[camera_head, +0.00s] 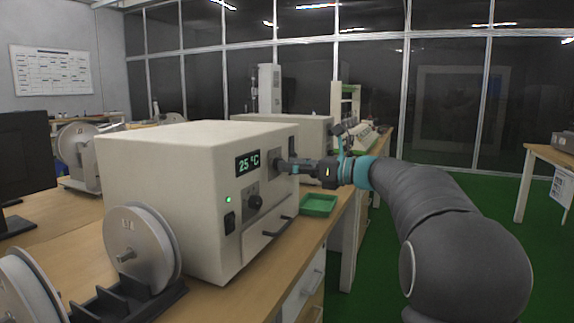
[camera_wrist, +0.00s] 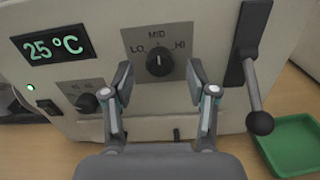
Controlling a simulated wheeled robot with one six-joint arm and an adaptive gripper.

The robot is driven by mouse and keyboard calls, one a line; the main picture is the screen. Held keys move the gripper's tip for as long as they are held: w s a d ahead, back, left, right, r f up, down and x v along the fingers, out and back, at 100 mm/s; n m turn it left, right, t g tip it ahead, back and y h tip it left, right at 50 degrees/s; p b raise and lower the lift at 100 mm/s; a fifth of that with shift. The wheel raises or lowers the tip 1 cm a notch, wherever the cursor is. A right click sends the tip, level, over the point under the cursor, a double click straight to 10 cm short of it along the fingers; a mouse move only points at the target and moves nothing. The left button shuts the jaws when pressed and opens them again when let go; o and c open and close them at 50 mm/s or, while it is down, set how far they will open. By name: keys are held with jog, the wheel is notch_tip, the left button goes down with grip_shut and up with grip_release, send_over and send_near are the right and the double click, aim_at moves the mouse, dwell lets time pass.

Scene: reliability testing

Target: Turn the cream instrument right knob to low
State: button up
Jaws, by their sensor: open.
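The cream instrument (camera_head: 165,165) stands on the wooden bench, its display reading 25 °C. Its right knob (camera_wrist: 159,63) is black and round, on a grey plate marked LO, MID and HI in the wrist view. The knob's light mark appears to point up toward MID. My gripper (camera_wrist: 159,76) is open, with one fingertip on each side of the knob and a gap visible on both sides. In the head view my gripper (camera_head: 284,165) is at the front panel and hides the right knob.
A smaller left knob (camera_wrist: 87,103) and a power switch sit left of my gripper. A lever with a black ball end (camera_wrist: 260,122) is close on the right. A green tray (camera_head: 318,205) lies on the bench beside the instrument. Spools (camera_head: 142,245) stand at the front left.

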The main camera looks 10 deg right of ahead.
jog(key=shift+x, duration=0.8)
grip_shut()
jog(key=shift+n, duration=0.3)
jog(key=n+b, duration=0.6)
jog(key=n, duration=0.5)
jog(key=shift+n, duration=0.3)
